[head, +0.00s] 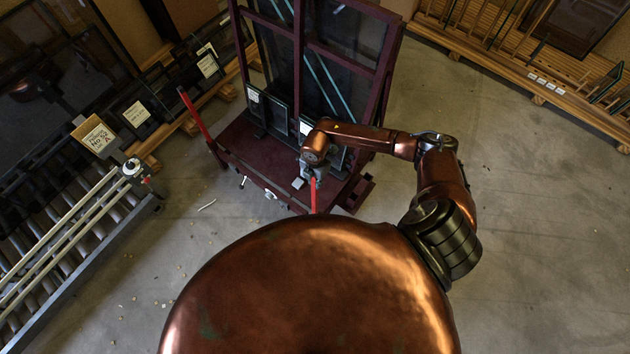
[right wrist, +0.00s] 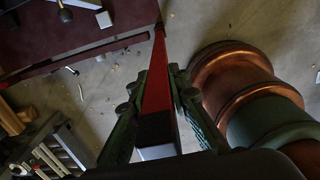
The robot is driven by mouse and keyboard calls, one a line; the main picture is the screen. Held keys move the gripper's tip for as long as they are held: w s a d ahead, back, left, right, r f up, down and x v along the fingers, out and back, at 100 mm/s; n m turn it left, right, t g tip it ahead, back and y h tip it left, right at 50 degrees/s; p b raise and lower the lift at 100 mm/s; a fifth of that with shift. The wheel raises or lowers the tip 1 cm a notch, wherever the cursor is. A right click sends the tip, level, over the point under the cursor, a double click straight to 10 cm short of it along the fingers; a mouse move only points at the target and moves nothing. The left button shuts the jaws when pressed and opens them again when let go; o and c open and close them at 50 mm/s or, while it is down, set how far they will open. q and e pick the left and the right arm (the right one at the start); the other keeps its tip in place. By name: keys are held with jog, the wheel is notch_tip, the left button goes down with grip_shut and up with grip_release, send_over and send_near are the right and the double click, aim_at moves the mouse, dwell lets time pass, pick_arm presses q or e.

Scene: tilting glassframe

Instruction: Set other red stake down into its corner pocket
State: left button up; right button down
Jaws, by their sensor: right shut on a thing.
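My right gripper (head: 313,178) is at the front right part of the dark red cart (head: 235,135). It is shut on a red stake (head: 314,197), which hangs below the fingers near the cart's front edge. In the right wrist view the stake (right wrist: 156,95) runs between the green fingers (right wrist: 155,85), and its far end shows close to the cart's corner (right wrist: 145,12). I cannot tell whether that end touches the corner pocket. Another red stake (head: 198,120) stands tilted at the cart's left corner. My left gripper is not in view.
A tall dark red frame (head: 300,60) with glass panes rises from the cart. A roller rack (head: 70,235) stands at the left, and wooden racks (head: 540,90) line the back right. The grey floor (head: 520,230) at the right is clear.

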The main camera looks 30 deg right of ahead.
jog(key=shift+f+b, duration=1.75)
jog(key=shift+f, duration=1.1)
dwell(1.3)
jog(key=c, duration=1.7)
grip_release()
jog(key=shift+c, duration=0.2)
jog(key=shift+r+p, duration=2.8)
jog(key=shift+r, duration=0.2)
